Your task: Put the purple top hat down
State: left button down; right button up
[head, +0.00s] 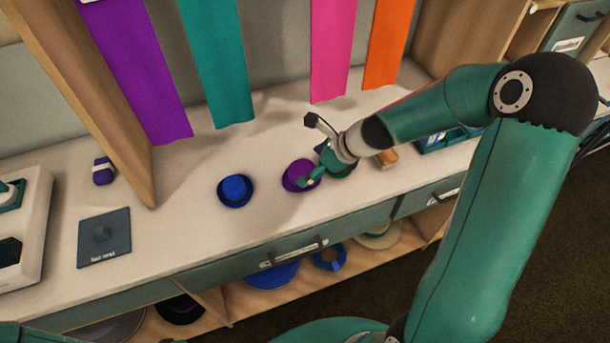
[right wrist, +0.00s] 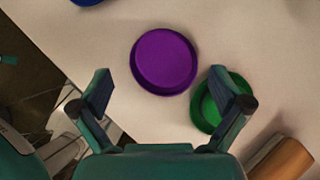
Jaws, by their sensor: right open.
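The purple top hat (head: 295,174) sits on the white counter, to the right of a blue hat (head: 235,190). In the right wrist view the purple hat (right wrist: 165,60) shows whole, as a round shape just beyond the fingers. My right gripper (head: 312,180) is beside and above it, partly covering its right side in the head view. In the wrist view the fingers of my right gripper (right wrist: 162,76) are spread, with nothing held between them. My left gripper is not in view.
A green round hat (right wrist: 208,102) lies close to the purple one, partly behind one finger. A wooden piece (right wrist: 283,158) lies near it. A dark square mat (head: 104,238) and a small purple item (head: 103,171) are at the left. Coloured banners hang behind. The counter between mat and blue hat is clear.

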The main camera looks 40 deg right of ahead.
aim_at(303, 170)
jog(key=b+x, duration=0.1)
jog(key=x, duration=0.5)
jog(key=shift+w+a+f+b, duration=0.1)
jog(key=shift+w+f+b, duration=0.15)
jog(key=shift+b, duration=0.1)
jog(key=shift+s, duration=0.15)
jog(key=c, duration=1.1)
jog(key=shift+r, duration=0.1)
